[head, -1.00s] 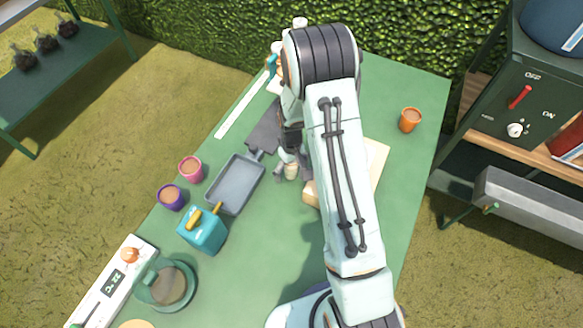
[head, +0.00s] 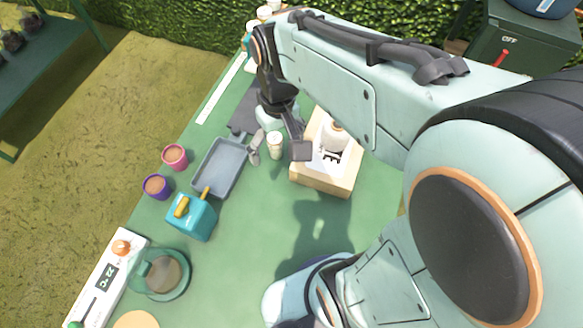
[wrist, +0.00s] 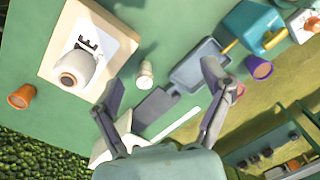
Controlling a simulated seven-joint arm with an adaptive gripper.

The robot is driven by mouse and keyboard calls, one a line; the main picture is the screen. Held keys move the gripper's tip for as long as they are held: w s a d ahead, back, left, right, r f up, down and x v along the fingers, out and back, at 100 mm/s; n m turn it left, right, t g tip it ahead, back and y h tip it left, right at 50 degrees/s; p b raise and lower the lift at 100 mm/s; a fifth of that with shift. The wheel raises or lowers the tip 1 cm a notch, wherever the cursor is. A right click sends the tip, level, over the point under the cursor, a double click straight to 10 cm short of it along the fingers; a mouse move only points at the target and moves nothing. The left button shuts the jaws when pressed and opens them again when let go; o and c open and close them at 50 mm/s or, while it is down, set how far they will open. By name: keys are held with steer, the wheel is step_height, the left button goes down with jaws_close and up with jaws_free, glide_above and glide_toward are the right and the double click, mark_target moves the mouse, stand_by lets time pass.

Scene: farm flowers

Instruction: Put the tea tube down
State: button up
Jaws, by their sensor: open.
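The tea tube (head: 275,146) is a small cream cylinder with a pale lid. It stands upright on the green table, between the grey tray and the wooden board. It also shows in the wrist view (wrist: 145,74). My gripper (head: 279,150) is open, with one dark finger to either side of the tube in the head view. In the wrist view the tube appears between the spread fingers, nearer the left one, with clear gaps on both sides. Neither finger visibly touches it. How high the fingertips are above the table is hard to tell.
A wooden board (head: 310,187) holds a white vessel (wrist: 75,69) and a lettered card. A grey tray (head: 219,168), pink cup (head: 175,157), purple cup (head: 157,187) and turquoise box (head: 191,218) are left of the tube. The front middle of the table is clear.

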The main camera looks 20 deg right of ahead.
steer(key=shift+m, duration=0.5)
steer(key=s, duration=0.4)
steer(key=s+a+r, duration=0.1)
steer(key=s, duration=0.3)
steer(key=s+r, duration=0.1)
steer(key=s, duration=0.2)
steer(key=shift+s+a, duration=0.35)
steer(key=shift+s, duration=0.05)
steer(key=shift+c, duration=0.8)
